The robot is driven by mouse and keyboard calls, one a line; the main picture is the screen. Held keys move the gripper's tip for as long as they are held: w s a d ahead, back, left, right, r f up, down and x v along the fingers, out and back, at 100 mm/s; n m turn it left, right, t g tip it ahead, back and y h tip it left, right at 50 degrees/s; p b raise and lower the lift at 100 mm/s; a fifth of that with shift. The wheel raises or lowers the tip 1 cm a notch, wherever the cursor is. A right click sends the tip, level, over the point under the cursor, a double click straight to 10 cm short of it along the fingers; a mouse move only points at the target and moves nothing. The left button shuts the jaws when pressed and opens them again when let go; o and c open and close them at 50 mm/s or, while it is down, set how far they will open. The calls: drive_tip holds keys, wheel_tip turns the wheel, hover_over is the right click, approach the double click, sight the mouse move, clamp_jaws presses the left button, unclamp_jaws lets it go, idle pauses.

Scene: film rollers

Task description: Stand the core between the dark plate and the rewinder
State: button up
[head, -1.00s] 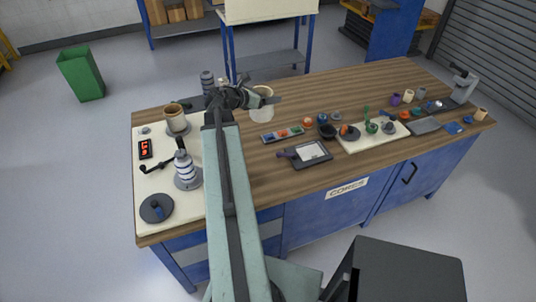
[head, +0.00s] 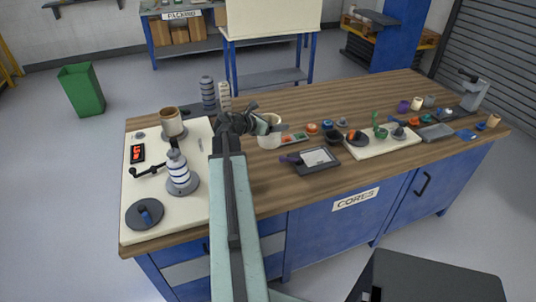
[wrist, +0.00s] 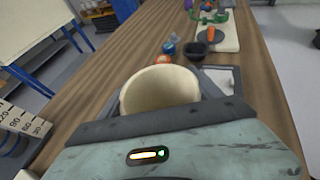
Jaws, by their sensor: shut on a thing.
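My gripper (head: 262,122) is shut on a wide cream core (head: 270,135), held upright; its bottom edge is hard to tell from the table. The core's rim (wrist: 160,90) fills the middle of the wrist view, and the fingers lie on both sides of it. On the pale board at left stands what looks like the rewinder (head: 181,178), with a crank and a white-and-blue roll. A dark round plate (head: 145,214) with a blue part on it lies in front of it, near the board's front corner.
A dark tray (head: 318,167) with a white sheet lies to the right. Bare wood lies between board and tray.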

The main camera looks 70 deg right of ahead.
wheel_tip(320, 180, down, 9)
drive_tip(key=b, duration=0.7)
drive_tip(key=shift+r, duration=0.45)
drive_tip(key=shift+f, duration=0.1)
drive_tip(key=o, duration=1.3)
drive_tip(key=shift+f, duration=0.15)
drive_tip(key=o, duration=0.4)
